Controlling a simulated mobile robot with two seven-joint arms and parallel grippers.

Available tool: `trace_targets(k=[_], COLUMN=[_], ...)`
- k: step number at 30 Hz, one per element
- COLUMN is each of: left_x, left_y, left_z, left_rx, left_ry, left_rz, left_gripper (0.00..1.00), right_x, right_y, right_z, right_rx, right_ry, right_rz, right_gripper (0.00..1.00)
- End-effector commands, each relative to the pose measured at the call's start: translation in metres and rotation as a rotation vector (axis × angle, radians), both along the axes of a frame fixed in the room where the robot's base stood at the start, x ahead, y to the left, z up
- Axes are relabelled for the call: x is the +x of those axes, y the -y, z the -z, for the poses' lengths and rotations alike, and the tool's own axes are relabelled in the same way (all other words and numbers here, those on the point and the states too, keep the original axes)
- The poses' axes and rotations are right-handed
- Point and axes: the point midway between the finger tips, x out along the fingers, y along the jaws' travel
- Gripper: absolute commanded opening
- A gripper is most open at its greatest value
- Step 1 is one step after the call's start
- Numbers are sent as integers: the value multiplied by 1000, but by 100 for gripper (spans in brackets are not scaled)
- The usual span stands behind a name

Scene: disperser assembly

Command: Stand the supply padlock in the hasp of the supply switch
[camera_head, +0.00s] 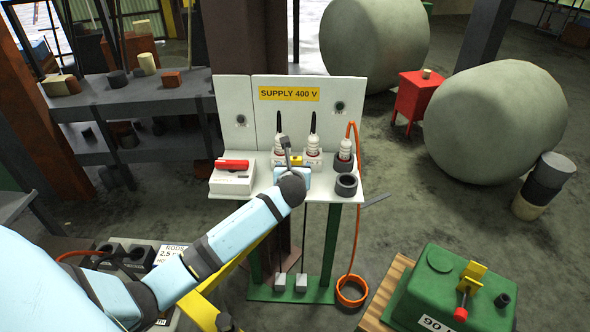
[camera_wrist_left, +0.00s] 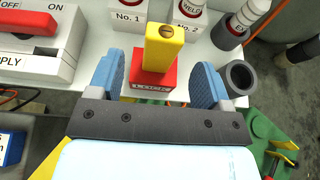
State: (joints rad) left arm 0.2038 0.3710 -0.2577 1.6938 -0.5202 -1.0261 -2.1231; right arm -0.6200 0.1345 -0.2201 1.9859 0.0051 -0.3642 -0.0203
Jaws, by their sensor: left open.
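The supply switch (camera_head: 233,178) is a white box with a red handle at the left end of the white shelf. It also shows in the left wrist view (camera_wrist_left: 40,65), with OFF and ON marks; the handle lies toward OFF. The padlock (camera_wrist_left: 155,80), a red block marked LOCK with a yellow top, stands on the shelf to the right of the switch. Its yellow top shows in the head view (camera_head: 296,160). My left gripper (camera_wrist_left: 156,78) is open, its blue fingers on either side of the padlock with gaps. The hasp cannot be made out. My right gripper is out of view.
A dark hollow cup (camera_head: 346,186) stands close to the right finger. An orange hose (camera_head: 357,230) hangs at the shelf's right end. A green tank (camera_head: 455,290) stands at lower right.

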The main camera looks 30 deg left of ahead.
Motion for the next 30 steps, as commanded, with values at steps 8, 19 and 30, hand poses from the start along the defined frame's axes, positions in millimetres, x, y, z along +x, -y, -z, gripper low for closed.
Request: trace_targets(k=[8,19,30], left_x=[20,45,45], left_y=[-10,-25,-25], left_z=[12,28,28], left_rx=[-1,0,0], left_ry=[-2,0,0], left_rz=[-1,1,1], left_gripper=[72,72,20], right_x=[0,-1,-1], right_y=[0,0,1], right_z=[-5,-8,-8], right_rx=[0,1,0], right_ry=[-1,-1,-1], right_rz=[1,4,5], right_gripper=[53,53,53])
